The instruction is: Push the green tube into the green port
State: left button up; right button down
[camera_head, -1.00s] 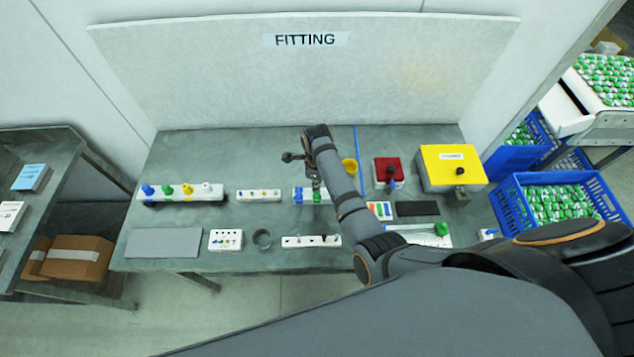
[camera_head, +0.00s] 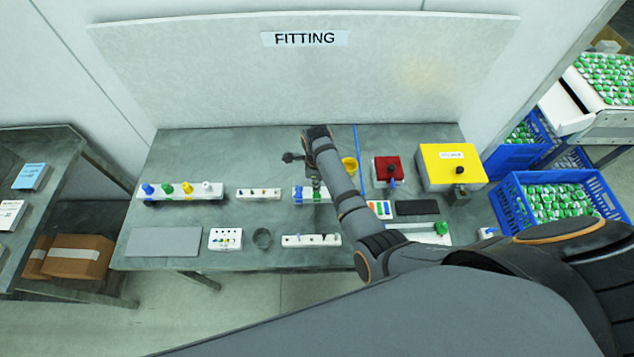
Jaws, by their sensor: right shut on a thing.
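My right gripper (camera_head: 316,188) points down over a small white block with blue fittings (camera_head: 298,195) at the middle of the bench. It is shut on the green tube, which is mostly hidden by the gripper and arm. A little green shows at the fingertips, at the block. I cannot tell whether the tube's end is inside a port. The green port is not clearly visible at this block. My left gripper is not in view.
A white rail with blue, green, yellow and white knobs (camera_head: 205,190) stands at the left. A small white strip (camera_head: 258,194) is beside the block. A yellow cup (camera_head: 349,165), red box (camera_head: 387,169) and yellow box (camera_head: 451,167) stand right. A grey mat (camera_head: 163,242) lies front left.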

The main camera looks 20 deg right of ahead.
jog(key=shift+f+b, duration=0.65)
jog(key=shift+f, duration=0.4)
jog(key=c, duration=1.4)
grip_release()
jog(key=shift+c, duration=0.2)
notch_tip(320, 180, up, 8)
jog(key=shift+f, duration=0.2)
jog(key=shift+f, duration=0.1)
